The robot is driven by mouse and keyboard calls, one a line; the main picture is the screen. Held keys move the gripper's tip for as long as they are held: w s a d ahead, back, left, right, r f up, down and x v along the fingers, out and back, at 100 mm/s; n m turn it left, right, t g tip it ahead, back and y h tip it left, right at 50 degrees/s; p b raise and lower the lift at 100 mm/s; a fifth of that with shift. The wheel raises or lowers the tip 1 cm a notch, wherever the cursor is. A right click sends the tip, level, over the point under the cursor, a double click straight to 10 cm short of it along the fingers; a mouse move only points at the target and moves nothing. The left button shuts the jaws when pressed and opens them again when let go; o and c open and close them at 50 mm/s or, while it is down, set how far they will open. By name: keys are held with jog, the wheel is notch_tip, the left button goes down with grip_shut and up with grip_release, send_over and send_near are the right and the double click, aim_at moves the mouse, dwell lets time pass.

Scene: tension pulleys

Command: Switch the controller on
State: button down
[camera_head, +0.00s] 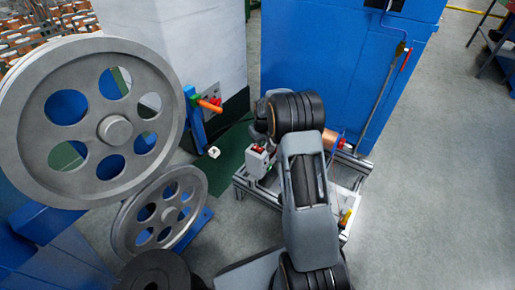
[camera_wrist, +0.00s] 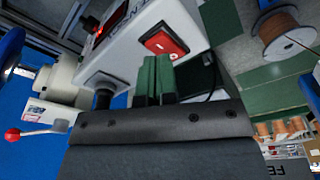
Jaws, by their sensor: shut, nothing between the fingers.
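The controller (camera_wrist: 140,48) is a light grey box in the wrist view, with a red rocker switch (camera_wrist: 165,41) on its face and a lit red display (camera_wrist: 112,20) beside it. In the head view the controller (camera_head: 257,161) sits on a metal frame to the left of my arm. My gripper (camera_wrist: 158,60) shows two green fingers held together, with nothing between them. The fingertips are just below the red switch in the wrist view; I cannot tell whether they touch the controller. In the head view my arm hides the fingers.
Large grey pulleys (camera_head: 88,118) stand at the left. A blue cabinet (camera_head: 330,70) stands behind the frame. A copper spool (camera_wrist: 278,28) and a lever with a red knob (camera_wrist: 13,134) show in the wrist view. Open floor (camera_head: 430,190) lies at the right.

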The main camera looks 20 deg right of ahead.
jog(key=shift+f+b, duration=0.65)
jog(key=shift+f, duration=0.6)
dwell(0.7)
jog(key=shift+r, duration=0.1)
jog(key=shift+r+p, duration=2.75)
jog(key=shift+r, duration=0.7)
jog(key=shift+r, duration=0.15)
jog(key=s+a+r+p, duration=0.3)
jog(key=s+r+p, duration=0.4)
jog(key=r, duration=0.6)
jog(key=s+a+r+t+p, duration=0.1)
jog(key=s+a+r+p, duration=0.25)
jog(key=r+p, duration=0.7)
jog(key=s+a+r+p, duration=0.3)
jog(key=s+r+p, duration=0.35)
jog(key=r, duration=0.95)
jog(key=s+a+r+p, duration=0.3)
jog(key=s+r+p, duration=0.5)
jog(key=s+r, duration=0.2)
jog(key=shift+s+r+m+t+p, duration=0.2)
jog(key=shift+s+m+t+p, duration=0.15)
jog(key=shift+s, duration=0.35)
